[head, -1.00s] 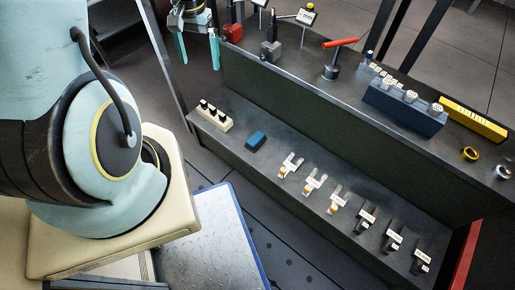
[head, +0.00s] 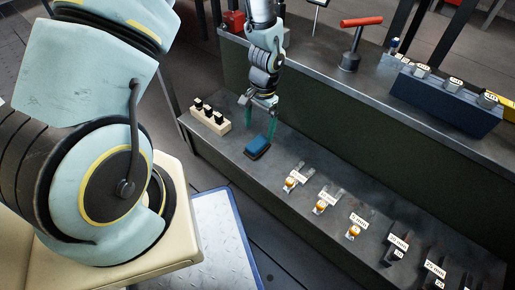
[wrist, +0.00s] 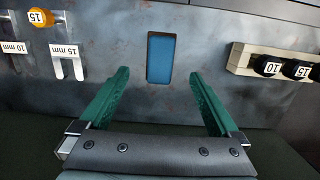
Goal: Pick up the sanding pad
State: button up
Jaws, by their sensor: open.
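The sanding pad (head: 258,146) is a small blue block with a dark edge, lying on the lower shelf (head: 215,150). In the wrist view the pad (wrist: 160,58) shows as an upright blue rectangle, centred beyond the fingertips. My gripper (head: 260,112) hangs just above the pad in the head view, its green fingers apart. In the wrist view my gripper (wrist: 162,78) is open and empty, with the pad in line with the gap between its fingers. I cannot tell the exact height left between fingertips and pad.
A cream block with black pegs (head: 209,117) stands left of the pad. Several labelled forked pieces (head: 296,177) lie to its right. The upper shelf holds a red-handled tool (head: 352,45) and a dark blue block (head: 445,98). Bare shelf surrounds the pad.

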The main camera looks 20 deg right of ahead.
aim_at(257, 142)
jog(key=f+b, duration=0.1)
jog(key=f, duration=0.1)
jog(key=f+b, duration=0.1)
jog(key=f, duration=0.2)
jog(key=f+b, duration=0.1)
jog(key=f, duration=0.1)
jog(key=shift+s+a+f, duration=0.15)
jog(key=shift+a+f, duration=0.1)
jog(key=shift+a, duration=0.1)
jog(key=shift+r, duration=0.1)
grip_shut()
notch_tip(257, 142, up, 10)
jog(key=p, duration=0.4)
dwell(0.3)
